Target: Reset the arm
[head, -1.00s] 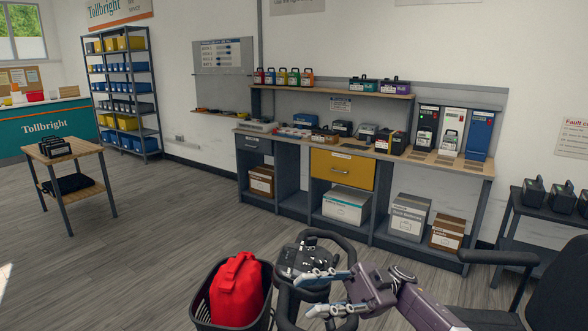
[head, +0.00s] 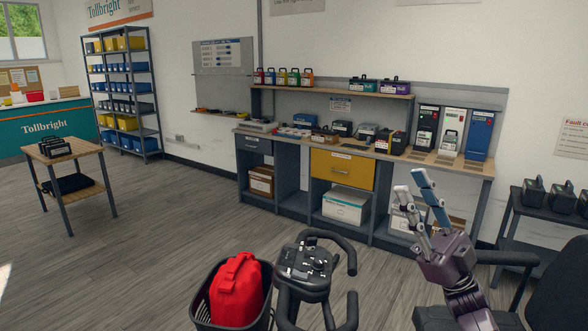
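My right gripper (head: 411,181) is raised at the right of the head view, with its fingers pointing up. The two fingers stand apart with a gap between them, and nothing is held. The purple wrist and forearm below it come up from the lower right edge. The gripper covers part of the boxes under the workbench behind it. My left gripper is not in view.
The scooter's black tiller with handles (head: 308,270) and a basket (head: 198,312) holding a red bag (head: 237,289) are in front. A workbench (head: 283,143) stands along the wall. Dark units sit on a stand (head: 515,207) at right.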

